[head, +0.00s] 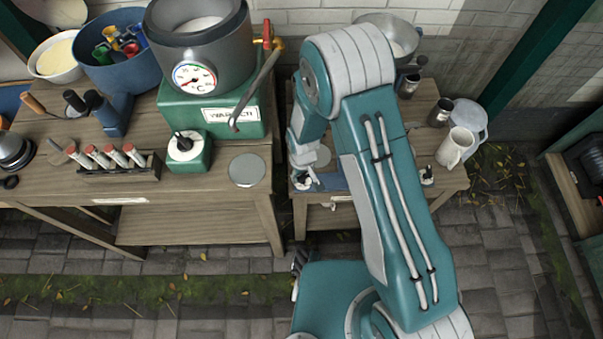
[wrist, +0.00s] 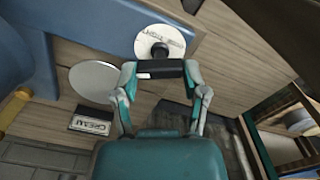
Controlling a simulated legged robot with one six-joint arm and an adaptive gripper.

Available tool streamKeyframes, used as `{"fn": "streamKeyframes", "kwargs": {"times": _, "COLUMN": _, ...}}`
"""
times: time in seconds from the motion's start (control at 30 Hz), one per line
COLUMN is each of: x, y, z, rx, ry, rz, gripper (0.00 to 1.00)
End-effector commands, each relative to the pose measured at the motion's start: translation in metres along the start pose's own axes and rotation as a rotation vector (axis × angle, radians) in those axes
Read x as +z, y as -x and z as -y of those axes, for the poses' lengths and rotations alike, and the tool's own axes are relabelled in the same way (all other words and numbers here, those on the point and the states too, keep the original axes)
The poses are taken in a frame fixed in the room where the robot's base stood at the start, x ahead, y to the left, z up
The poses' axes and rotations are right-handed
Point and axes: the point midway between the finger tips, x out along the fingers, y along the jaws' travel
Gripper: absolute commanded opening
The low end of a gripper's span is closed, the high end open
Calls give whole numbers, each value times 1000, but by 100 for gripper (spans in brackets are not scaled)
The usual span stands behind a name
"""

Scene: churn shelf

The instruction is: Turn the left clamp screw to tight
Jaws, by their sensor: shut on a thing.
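The left clamp screw shows in the wrist view as a black bar handle (wrist: 158,68) with a dark knob, in front of a round white dial plate (wrist: 160,42). The dial carries lettering, partly legible as "TIGHT". My gripper (wrist: 160,72) is shut on the bar, one finger at each end. In the head view my gripper (head: 304,180) reaches down to the left clamp screw at the front left of the right-hand bench, and the screw is mostly hidden there. A second dark clamp screw (head: 427,175) stands to the right, beyond my arm.
A blue body (wrist: 25,50) fills the left of the wrist view, near a grey disc (wrist: 93,82) and a "CREAM" label (wrist: 90,124). A green-based warmer (head: 215,115) stands on the left bench. A gap separates the benches.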

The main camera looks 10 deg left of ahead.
Motion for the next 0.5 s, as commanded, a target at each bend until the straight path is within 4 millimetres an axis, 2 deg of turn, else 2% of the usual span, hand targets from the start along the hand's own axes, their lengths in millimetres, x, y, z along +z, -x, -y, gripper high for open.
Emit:
{"fn": "streamKeyframes", "kwargs": {"times": 0.3, "x": 1, "y": 0, "z": -1, "rx": 0, "ry": -272, "rz": 2, "gripper": 9}}
{"fn": "streamKeyframes", "kwargs": {"times": 0.5, "x": 1, "y": 0, "z": -1, "rx": 1, "ry": -394, "rz": 3, "gripper": 9}}
